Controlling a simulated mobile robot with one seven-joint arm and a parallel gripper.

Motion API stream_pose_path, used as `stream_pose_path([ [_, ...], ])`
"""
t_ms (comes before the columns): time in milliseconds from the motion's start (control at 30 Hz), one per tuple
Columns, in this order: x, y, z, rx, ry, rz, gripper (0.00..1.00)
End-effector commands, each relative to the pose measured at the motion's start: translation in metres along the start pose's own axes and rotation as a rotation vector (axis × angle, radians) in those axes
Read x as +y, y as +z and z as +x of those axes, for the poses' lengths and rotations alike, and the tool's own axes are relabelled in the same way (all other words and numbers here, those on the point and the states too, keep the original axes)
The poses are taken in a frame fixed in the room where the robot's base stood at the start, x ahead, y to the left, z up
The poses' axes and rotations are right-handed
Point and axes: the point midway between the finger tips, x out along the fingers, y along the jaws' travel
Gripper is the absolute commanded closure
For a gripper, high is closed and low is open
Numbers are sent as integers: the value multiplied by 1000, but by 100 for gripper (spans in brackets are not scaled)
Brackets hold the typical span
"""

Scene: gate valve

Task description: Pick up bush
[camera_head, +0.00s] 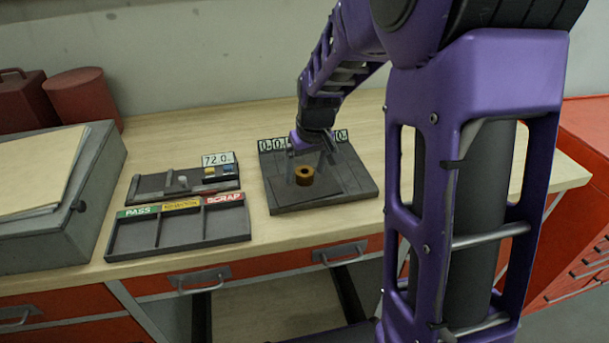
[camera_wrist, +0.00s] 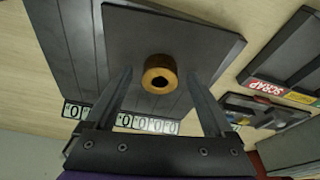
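The bush (camera_head: 305,181) is a short brass-coloured ring with a hole through it. It stands on a dark plate (camera_head: 340,191) on the workbench. It also shows in the wrist view (camera_wrist: 160,87), between my two fingers. My gripper (camera_head: 310,170) points down over the plate and is open. In the wrist view my gripper (camera_wrist: 159,73) has one finger on each side of the bush, with a visible gap on both sides. I cannot tell how far above the plate the fingertips are.
A sorting tray (camera_head: 180,246) with PASS, SCRAP and a yellow-labelled compartment lies left of the plate. Behind it is a dark fixture (camera_head: 150,190) with a 72.0 display. A grey box (camera_head: 55,245) with papers and red containers (camera_head: 83,98) stand further left. Bare wood surrounds the plate.

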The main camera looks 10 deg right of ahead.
Motion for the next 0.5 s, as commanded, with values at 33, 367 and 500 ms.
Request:
stream_pose_path([
  [33,0,0,0,0,0,0,23],
  [367,0,0,0,0,0,0,82],
  [500,0,0,0,0,0,0,100],
])
